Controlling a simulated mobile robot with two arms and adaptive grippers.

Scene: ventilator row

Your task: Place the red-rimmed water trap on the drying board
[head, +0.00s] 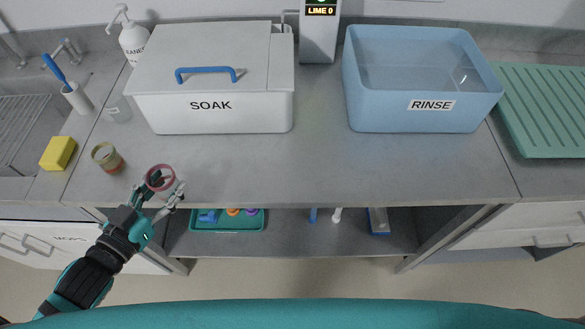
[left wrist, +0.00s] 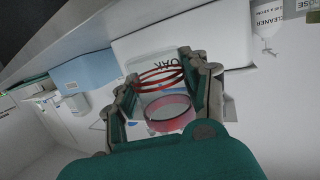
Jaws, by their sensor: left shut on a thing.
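The red-rimmed water trap (head: 161,177) is a small clear cup with a red rim, near the counter's front edge at left. My left gripper (head: 160,188) is shut on it, with fingers on either side. In the left wrist view the trap (left wrist: 166,104) sits between the fingers, its red rings and clear wall showing. I cannot tell whether its base touches the counter. The drying board (head: 548,105) is a green ribbed board at the far right, with nothing on it in view. My right gripper is not in view.
A closed white SOAK box (head: 210,100) and an open blue RINSE tub (head: 425,100) stand at the back. Another cup (head: 107,157) with a yellowish rim and a yellow sponge (head: 58,153) are left of my gripper. The middle front counter is clear.

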